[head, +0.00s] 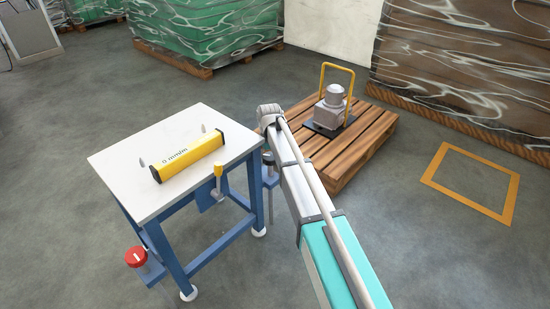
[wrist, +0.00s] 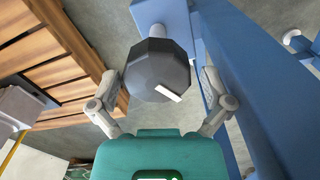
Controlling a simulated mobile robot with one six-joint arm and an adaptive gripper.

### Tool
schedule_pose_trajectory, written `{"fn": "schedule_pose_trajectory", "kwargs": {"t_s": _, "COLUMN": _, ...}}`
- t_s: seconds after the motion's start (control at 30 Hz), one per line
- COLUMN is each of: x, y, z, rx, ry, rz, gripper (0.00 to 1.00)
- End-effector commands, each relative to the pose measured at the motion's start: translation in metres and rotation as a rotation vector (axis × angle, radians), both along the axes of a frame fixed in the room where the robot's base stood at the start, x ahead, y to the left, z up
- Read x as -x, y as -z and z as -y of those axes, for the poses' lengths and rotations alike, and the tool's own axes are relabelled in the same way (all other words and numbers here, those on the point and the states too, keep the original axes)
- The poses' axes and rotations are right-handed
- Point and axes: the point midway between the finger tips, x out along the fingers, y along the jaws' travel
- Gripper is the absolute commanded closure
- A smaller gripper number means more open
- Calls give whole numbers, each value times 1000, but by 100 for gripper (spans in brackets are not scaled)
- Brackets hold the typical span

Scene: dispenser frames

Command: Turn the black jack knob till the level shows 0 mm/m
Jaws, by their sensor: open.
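The yellow level (head: 188,158) lies on the white table top (head: 130,178), and its face reads "0 mm/m". In the wrist view the black jack knob (wrist: 158,70) is many-sided, with a white mark near its lower edge. My gripper (wrist: 160,84) is open, with one finger on each side of the knob. Small gaps seem to show between the fingers and the knob. In the head view my arm covers most of the gripper and the area around this knob.
A red knob (head: 136,257) sits on a jack at the table's front left leg. Blue table legs (wrist: 262,85) run close beside my gripper. A wooden pallet (head: 345,165) carries a grey machine (head: 331,105).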

Motion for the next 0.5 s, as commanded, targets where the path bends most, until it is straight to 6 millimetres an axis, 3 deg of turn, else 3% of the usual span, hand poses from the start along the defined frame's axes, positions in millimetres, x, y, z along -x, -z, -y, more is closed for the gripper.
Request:
{"fn": "schedule_pose_trajectory", "kwargs": {"t_s": 0.27, "x": -1, "y": -2, "z": 2, "rx": 1, "ry": 2, "rz": 2, "gripper": 0}}
{"fn": "schedule_pose_trajectory", "kwargs": {"t_s": 0.5, "x": 6, "y": -19, "z": 12, "rx": 2, "ry": 20, "rz": 3, "gripper": 0}}
